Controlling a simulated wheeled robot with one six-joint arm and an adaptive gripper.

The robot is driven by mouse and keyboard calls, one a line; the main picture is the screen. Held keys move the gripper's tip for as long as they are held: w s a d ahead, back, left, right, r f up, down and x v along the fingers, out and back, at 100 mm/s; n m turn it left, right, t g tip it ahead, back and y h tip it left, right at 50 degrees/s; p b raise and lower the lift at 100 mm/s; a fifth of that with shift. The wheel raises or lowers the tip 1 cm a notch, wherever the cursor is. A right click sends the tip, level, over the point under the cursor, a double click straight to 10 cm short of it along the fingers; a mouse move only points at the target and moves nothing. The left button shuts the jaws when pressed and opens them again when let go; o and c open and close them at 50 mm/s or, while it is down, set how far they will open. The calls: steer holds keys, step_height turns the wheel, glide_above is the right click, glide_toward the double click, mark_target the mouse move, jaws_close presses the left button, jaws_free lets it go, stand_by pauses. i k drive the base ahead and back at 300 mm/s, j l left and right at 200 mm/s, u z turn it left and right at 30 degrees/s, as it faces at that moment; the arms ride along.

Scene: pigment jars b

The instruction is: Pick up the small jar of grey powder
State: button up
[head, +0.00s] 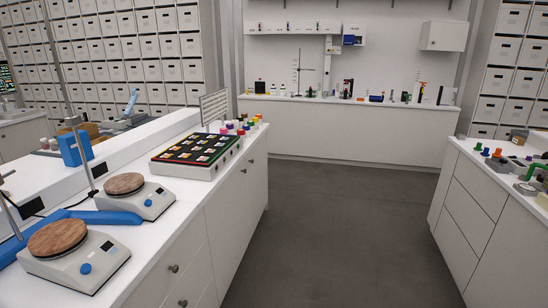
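I cannot make out the small jar of grey powder for certain in the head view. A cluster of small jars with coloured lids (240,127) stands at the far end of the left bench, too small to tell their contents. My gripper is not in view.
The left bench (165,212) carries two hotplates (90,262) (146,199) with brown round tops and a black tray of samples (196,150). A back counter (345,101) holds many small items. The grey floor (335,230) between the benches is clear.

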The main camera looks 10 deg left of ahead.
mark_target(53, 145)
steer(key=i, duration=7.15)
steer(key=i+j+u, duration=0.1)
steer(key=i+u, duration=0.25)
steer(key=i, duration=0.25)
steer(key=i+l+u, duration=0.1)
steer(key=i+u, duration=0.2)
steer(key=i, duration=0.3)
steer(key=i+l+u, duration=0.2)
steer(key=i+u, duration=0.15)
steer(key=i, duration=0.25)
steer(key=i+j+u, duration=0.25)
steer(key=i+u, duration=0.2)
steer(key=i, duration=0.25)
steer(key=i+u, duration=0.45)
steer(key=i, duration=0.2)
steer(key=i+l+u, duration=0.3)
steer(key=i+u, duration=0.15)
steer(key=i, duration=0.25)
steer(key=i+j+u, duration=0.1)
steer(key=i+u, duration=0.2)
steer(key=i, duration=0.6)
steer(key=i+l+u, duration=0.1)
steer(key=i+u, duration=0.25)
steer(key=i, duration=2.35)
